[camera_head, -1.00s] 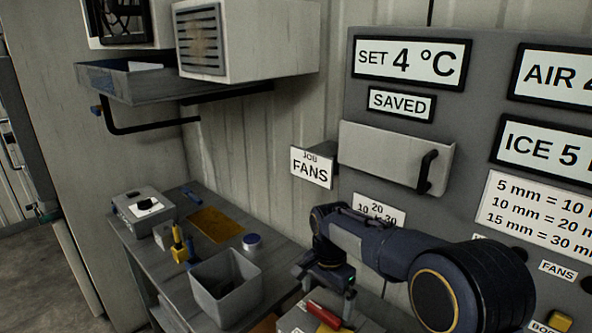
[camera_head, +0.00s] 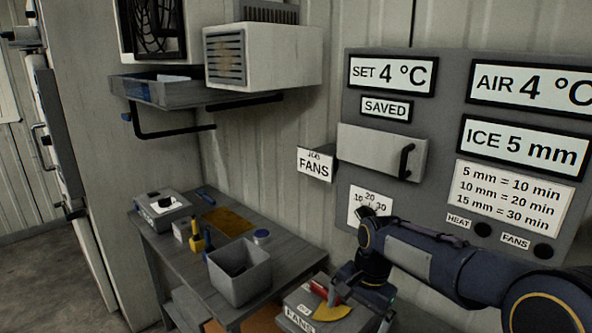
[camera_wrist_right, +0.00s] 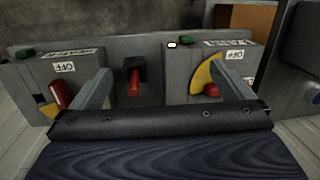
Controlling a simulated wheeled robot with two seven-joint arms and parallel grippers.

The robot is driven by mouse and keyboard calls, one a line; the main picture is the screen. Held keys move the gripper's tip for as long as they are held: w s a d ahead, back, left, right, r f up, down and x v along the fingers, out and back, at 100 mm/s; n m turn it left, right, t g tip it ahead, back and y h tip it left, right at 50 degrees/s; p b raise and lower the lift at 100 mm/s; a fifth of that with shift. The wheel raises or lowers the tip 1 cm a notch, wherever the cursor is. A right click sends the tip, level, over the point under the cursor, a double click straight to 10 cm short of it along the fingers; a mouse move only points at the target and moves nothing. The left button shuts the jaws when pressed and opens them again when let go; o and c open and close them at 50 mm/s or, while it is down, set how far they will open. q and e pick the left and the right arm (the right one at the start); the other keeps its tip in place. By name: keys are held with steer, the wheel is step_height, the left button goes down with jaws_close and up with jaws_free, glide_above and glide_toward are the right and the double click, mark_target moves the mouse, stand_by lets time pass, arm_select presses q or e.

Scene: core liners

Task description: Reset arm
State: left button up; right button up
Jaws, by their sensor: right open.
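My right arm comes in from the right in the head view, with its right gripper (camera_head: 346,286) low, over a grey switch box (camera_head: 303,312) labelled FANS. The box carries a red handle and a yellow plate (camera_head: 332,311). In the right wrist view the two fingers of the gripper (camera_wrist_right: 163,86) stand wide apart with nothing held between them. Past them are a box with a red lever at left (camera_wrist_right: 62,95), a small red lever (camera_wrist_right: 134,82) in the middle, and a box with a yellow quadrant (camera_wrist_right: 204,77) at right. Whether a finger touches a box I cannot tell. My left gripper is not in view.
A grey control panel (camera_head: 440,112) with displays and a handled drawer (camera_head: 380,150) is on the wall. A workbench (camera_head: 188,258) at left holds a grey bin (camera_head: 240,283), a yellow tool (camera_head: 196,240) and small boxes. A shelf (camera_head: 195,95) hangs above.

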steer(key=s+d+r+n+t+y, duration=0.15)
steer(key=s+d, duration=0.25)
steer(key=s, duration=0.5)
steer(key=s+d+r+n+t+y, duration=0.1)
steer(key=s+d+r+n+t, duration=0.3)
steer(key=s, duration=0.6)
steer(key=s+f+n, duration=0.1)
steer(key=s+f, duration=0.3)
steer(key=s, duration=0.3)
steer(key=shift+s+f, duration=0.15)
